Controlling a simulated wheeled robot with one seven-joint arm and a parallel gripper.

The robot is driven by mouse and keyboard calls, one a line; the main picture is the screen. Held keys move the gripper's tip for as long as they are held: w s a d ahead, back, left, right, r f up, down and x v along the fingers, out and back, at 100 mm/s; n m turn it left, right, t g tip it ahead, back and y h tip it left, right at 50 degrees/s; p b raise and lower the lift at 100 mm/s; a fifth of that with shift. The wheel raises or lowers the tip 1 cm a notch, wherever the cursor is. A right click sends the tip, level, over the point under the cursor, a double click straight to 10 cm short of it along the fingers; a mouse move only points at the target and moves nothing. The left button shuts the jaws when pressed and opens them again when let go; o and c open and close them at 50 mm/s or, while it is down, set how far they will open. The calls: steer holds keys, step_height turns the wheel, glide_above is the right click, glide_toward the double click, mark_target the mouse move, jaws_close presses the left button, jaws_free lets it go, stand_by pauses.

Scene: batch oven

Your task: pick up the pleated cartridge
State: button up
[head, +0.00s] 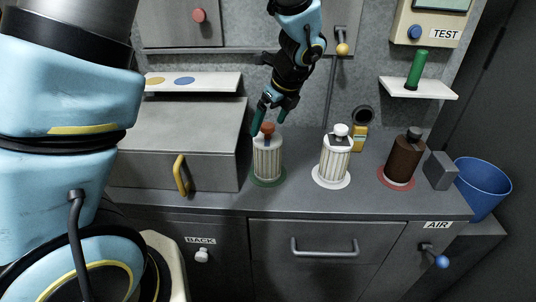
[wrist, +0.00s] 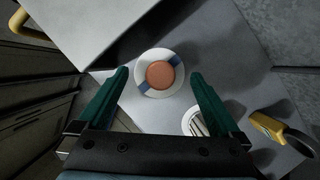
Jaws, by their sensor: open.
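A white pleated cartridge with an orange-red knob (head: 267,158) stands upright on a green ring mat (head: 268,182) on the counter. In the wrist view its round top and knob (wrist: 160,75) lie between the fingertips. My gripper (head: 269,120) is open, pointing down, with its green fingers at about the height of the knob; contact cannot be told. It shows empty in the wrist view (wrist: 159,78). A second pleated cartridge with a white knob (head: 335,160) stands on a white mat (head: 331,184) to the right, partly visible in the wrist view (wrist: 194,122).
A grey oven box with a yellow handle (head: 181,175) stands close on the left. A brown cylinder (head: 404,160) on a red mat, a grey block (head: 439,170) and a blue bin (head: 483,185) are at the right. A yellow-and-black object (head: 360,138) stands behind.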

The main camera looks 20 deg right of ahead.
mark_target(267, 145)
steer(key=shift+p+x, duration=0.9)
steer(key=shift+x, duration=1.7)
jaws_close()
